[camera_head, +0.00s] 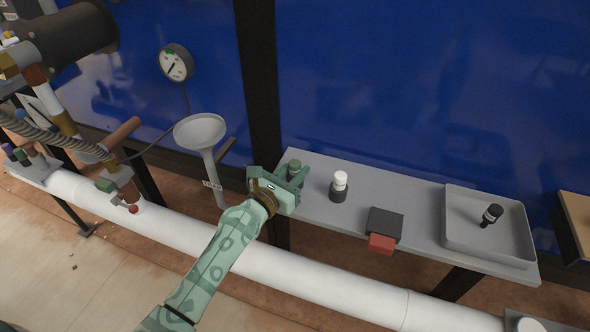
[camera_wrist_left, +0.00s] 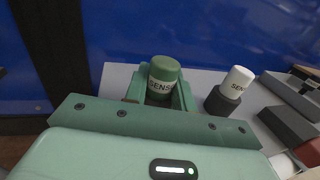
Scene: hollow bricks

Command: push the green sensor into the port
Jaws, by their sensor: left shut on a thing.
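The green sensor (camera_head: 294,167) has a green cap and a white lettered band, which shows in the left wrist view (camera_wrist_left: 163,75). My left gripper (camera_head: 291,178) reaches in from below at the left end of the grey shelf and is shut on the green sensor, its fingers on either side of it. The sensor's lower part is hidden between the fingers, so I cannot tell if it touches the shelf. I cannot make out for sure which opening is the port. My right gripper is not in view.
On the grey shelf (camera_head: 420,212) stand a white-capped sensor (camera_head: 340,184), a dark block with a red part (camera_head: 384,225) and a tray (camera_head: 459,228) holding a black sensor (camera_head: 490,215). A white pipe (camera_head: 320,280) runs in front. A funnel (camera_head: 200,131) and gauge (camera_head: 176,64) are left.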

